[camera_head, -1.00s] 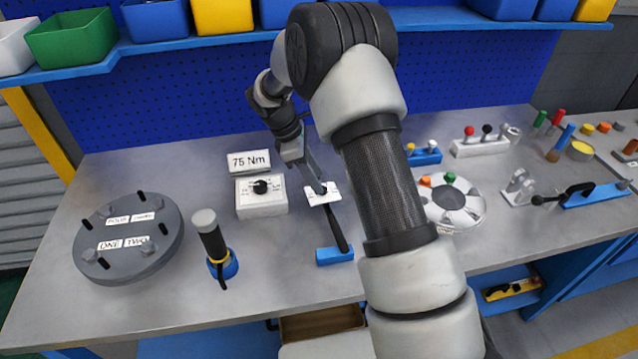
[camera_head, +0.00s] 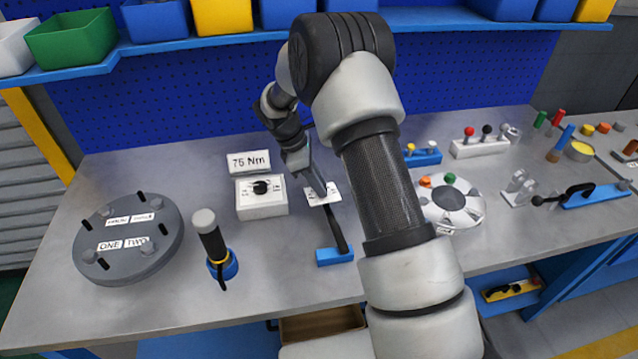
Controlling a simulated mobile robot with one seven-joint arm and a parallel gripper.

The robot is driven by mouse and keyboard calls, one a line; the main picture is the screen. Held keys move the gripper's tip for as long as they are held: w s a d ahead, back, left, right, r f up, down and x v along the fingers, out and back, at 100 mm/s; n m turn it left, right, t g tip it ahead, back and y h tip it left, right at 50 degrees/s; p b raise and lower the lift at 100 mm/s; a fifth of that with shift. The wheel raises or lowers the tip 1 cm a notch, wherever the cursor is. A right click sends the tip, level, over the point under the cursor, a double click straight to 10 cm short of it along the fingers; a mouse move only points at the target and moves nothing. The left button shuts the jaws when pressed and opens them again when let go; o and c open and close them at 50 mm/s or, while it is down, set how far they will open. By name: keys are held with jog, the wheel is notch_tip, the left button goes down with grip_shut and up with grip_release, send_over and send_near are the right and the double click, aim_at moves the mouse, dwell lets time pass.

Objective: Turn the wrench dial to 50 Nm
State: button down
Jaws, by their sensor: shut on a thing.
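A white box with a black round dial (camera_head: 261,187) and small printed marks around it stands left of my gripper. The marks are too small to read. A sign (camera_head: 249,162) reading "75 Nm" stands behind the box. A black bar (camera_head: 337,232) slopes up from a blue block (camera_head: 334,256) to a white marked plate (camera_head: 324,194). My gripper (camera_head: 319,190) points down at the plate, at the bar's upper end, to the right of the dial box and apart from it. It is shut, seemingly on the bar; the fingertips' exact contact is too small to see.
A grey round flanged cover (camera_head: 128,262) and an upright black-handled tool (camera_head: 212,240) in a blue holder stand on the left. A white round disc (camera_head: 452,203) lies right of my arm. The bench in front of the dial box is clear.

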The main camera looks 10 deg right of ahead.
jog(key=shift+m, duration=0.3)
jog(key=m, duration=0.1)
jog(key=m+g, duration=0.1)
jog(key=m, duration=0.1)
jog(key=m+g+y, duration=0.1)
jog(key=m, duration=0.1)
jog(key=shift+w+d, duration=0.15)
jog(key=shift+w, duration=0.1)
jog(key=m+y, duration=0.1)
jog(key=m, duration=0.2)
jog(key=m+g, duration=0.1)
jog(key=m, duration=0.2)
jog(key=shift+w+d+y, duration=0.1)
jog(key=shift+d+y, duration=0.05)
jog(key=shift+y, duration=0.25)
jog(key=shift+g, duration=0.3)
jog(key=c, duration=1.6)
grip_release()
